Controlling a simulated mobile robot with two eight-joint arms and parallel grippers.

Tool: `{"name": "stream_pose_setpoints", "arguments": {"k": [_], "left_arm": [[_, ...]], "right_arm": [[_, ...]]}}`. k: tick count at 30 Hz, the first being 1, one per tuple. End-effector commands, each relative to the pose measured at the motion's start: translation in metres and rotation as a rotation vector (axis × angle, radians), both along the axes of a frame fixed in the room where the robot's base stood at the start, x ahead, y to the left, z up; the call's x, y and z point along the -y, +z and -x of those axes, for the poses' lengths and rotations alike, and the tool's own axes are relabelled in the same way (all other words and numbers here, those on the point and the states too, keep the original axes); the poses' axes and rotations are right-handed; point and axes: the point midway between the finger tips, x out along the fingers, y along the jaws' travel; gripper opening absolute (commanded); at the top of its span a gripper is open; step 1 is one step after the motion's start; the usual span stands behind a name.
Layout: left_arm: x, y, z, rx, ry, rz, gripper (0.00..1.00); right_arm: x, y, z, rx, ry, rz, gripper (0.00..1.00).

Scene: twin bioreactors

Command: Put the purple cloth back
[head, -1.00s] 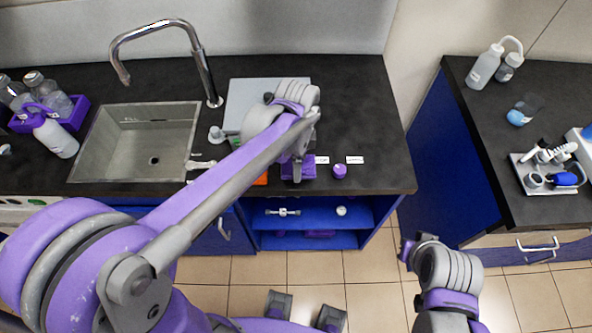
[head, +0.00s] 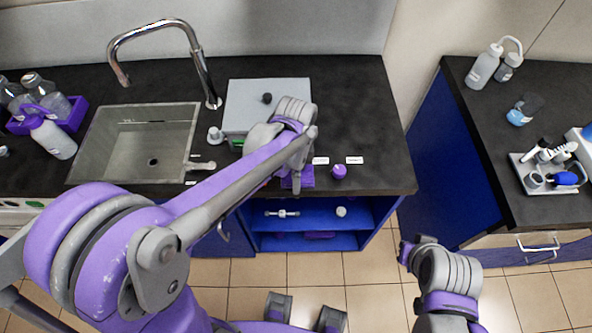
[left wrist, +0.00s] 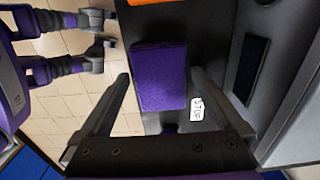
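The purple cloth (head: 307,178) lies folded near the front edge of the dark counter, partly hidden behind my left arm in the head view. In the left wrist view the cloth (left wrist: 158,78) appears as a flat purple rectangle between the spread fingers. My left gripper (left wrist: 160,75) is open and empty above it, with a finger on each side; I cannot tell how high.
A round purple object (head: 339,171) and small white labels (head: 354,160) sit right of the cloth. A grey device (head: 240,98) stands behind. An orange item (left wrist: 150,2) shows in the wrist view. The sink (head: 150,135) is left; open blue shelves (head: 300,240) are below.

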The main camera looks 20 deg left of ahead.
Motion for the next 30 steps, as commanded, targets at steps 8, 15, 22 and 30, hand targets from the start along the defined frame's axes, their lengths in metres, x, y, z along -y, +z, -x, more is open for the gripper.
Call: {"name": "stream_pose_setpoints", "arguments": {"k": [8, 15, 22, 30], "left_arm": [[0.000, 0.017, 0.000, 0.000, 0.000, 0.000, 1.00], [0.000, 0.068, 0.000, 0.000, 0.000, 0.000, 1.00], [0.000, 0.109, 0.000, 0.000, 0.000, 0.000, 1.00], [-0.007, 0.123, 0.013, 0.036, 0.101, 0.007, 1.00]], "right_arm": [[0.000, 0.005, -0.002, 0.003, 0.000, 0.000, 0.00], [0.000, 0.012, -0.004, 0.007, 0.000, 0.000, 0.00], [0.000, 0.016, -0.005, 0.010, 0.000, 0.000, 0.00], [0.000, 0.017, -0.006, 0.010, 0.000, 0.000, 0.00]]}}
